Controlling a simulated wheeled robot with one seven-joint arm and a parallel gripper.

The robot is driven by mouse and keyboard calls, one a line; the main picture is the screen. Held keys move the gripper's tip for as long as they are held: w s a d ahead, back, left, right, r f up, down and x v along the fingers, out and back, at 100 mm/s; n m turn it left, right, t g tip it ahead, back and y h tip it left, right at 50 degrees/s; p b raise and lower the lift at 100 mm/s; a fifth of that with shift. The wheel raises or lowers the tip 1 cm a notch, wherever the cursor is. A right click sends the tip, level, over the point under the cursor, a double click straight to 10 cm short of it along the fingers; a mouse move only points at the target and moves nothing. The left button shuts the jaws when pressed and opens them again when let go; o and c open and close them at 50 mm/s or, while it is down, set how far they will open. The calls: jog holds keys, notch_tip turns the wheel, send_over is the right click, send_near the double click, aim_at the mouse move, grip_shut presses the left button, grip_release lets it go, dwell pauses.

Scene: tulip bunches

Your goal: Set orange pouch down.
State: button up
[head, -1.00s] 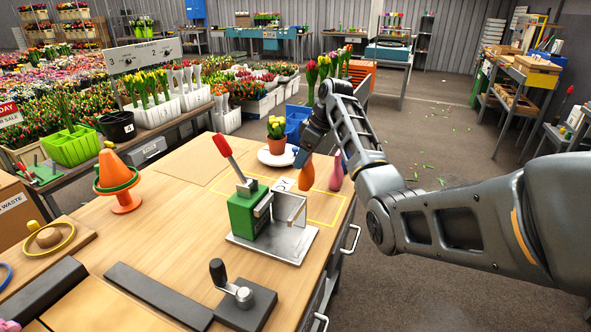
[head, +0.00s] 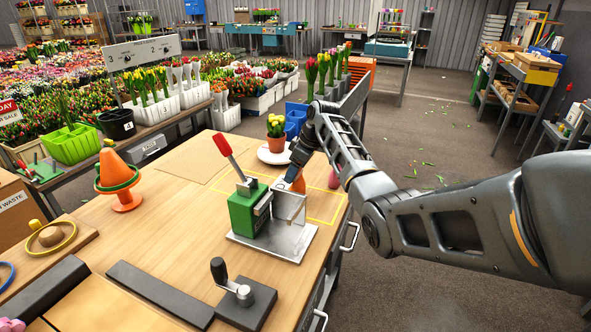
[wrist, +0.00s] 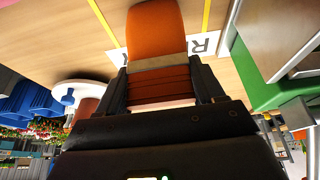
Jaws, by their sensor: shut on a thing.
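The orange pouch (head: 298,187) is in my gripper (head: 293,176), beyond the green-and-metal press near the table's right side. Its lower part is partly hidden by the press in the head view. In the wrist view the pouch (wrist: 156,32) sticks out between the two dark fingers of my gripper (wrist: 165,85), which are shut on it. A white lettered card on the table (wrist: 204,43) shows behind it. I cannot tell whether the pouch touches the tabletop.
The green press (head: 246,210) with a red lever stands close to the gripper. A yellow outline (head: 325,221) marks the tabletop around there. A pink item (head: 334,180) stands just right. A potted plant (head: 276,132) and a white plate (head: 274,157) are behind.

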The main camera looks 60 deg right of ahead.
jog(key=o, duration=1.2)
jog(key=shift+r, duration=0.25)
jog(key=v, duration=1.1)
jog(key=shift+s+r+b, duration=0.15)
jog(key=shift+r+b, duration=0.2)
jog(key=shift+r, duration=0.05)
